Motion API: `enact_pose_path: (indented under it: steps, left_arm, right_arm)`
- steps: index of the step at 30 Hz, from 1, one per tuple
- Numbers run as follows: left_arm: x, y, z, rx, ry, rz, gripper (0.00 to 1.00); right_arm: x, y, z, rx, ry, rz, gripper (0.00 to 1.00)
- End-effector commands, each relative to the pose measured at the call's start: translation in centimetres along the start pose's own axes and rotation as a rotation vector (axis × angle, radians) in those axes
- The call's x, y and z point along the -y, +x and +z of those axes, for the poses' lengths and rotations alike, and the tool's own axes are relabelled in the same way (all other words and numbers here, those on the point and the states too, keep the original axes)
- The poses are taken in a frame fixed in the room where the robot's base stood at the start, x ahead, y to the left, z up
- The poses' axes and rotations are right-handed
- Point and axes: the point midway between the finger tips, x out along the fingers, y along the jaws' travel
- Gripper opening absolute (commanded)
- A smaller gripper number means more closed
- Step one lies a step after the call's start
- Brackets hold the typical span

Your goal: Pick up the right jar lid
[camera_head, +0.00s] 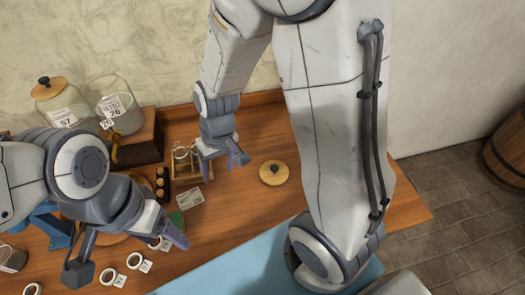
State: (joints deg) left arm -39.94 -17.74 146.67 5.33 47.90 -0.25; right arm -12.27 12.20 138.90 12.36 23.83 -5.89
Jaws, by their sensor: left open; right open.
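A round light-wood lid with a dark knob (273,173) lies on the wooden table (240,205). My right gripper (224,166) is open and points down to the left of this lid, apart from it. My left gripper (126,252) is open and empty over the left part of the table. At the back left, a glass jar labelled 57 (66,112) wears a wooden lid with a dark knob (49,87). Beside it on the right, a glass jar labelled 26 (127,122) shows no lid.
A dark wooden box (150,150) stands by the jars. A small rack (184,165) and a paper card (190,198) lie near my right gripper. Several tagged rings (108,276) are at the front left. A blue mat (215,278) covers the front.

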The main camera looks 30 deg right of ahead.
Motion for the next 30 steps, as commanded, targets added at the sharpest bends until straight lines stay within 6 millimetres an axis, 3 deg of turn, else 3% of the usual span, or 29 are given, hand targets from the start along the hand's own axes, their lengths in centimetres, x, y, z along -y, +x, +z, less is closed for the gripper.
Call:
enact_pose_path:
  steps: [1,6,9,12,15,21,30]
  left_arm:
    - [-0.2,-2.5,-0.1,0.000,0.001,0.000,0.72]
    - [-0.4,-5.7,-0.3,0.000,0.003,0.000,0.72]
    - [-0.5,-6.8,-0.4,0.000,0.003,0.000,0.72]
    - [-0.5,-7.5,-0.4,0.000,0.004,0.000,0.72]
    - [-0.5,-7.4,-0.4,0.000,0.004,0.000,0.72]
    - [-0.4,-5.3,-0.3,0.001,0.001,0.000,0.72]
    - [-0.4,-5.4,-0.3,0.000,0.000,0.000,0.72]
  right_arm:
    - [-3.0,-0.1,-1.3,0.001,0.104,0.016,0.70]
    - [-12.1,3.0,-2.9,-0.035,0.358,0.076,0.70]
    - [-16.1,4.5,-2.2,-0.046,0.463,0.110,0.70]
    - [-18.7,5.6,-1.4,-0.053,0.529,0.136,0.70]
    - [-20.0,6.7,-0.9,-0.056,0.558,0.149,0.70]
    - [-20.8,10.1,-0.8,-0.058,0.565,0.153,0.70]
    - [-21.2,12.1,-1.0,-0.058,0.565,0.152,0.70]
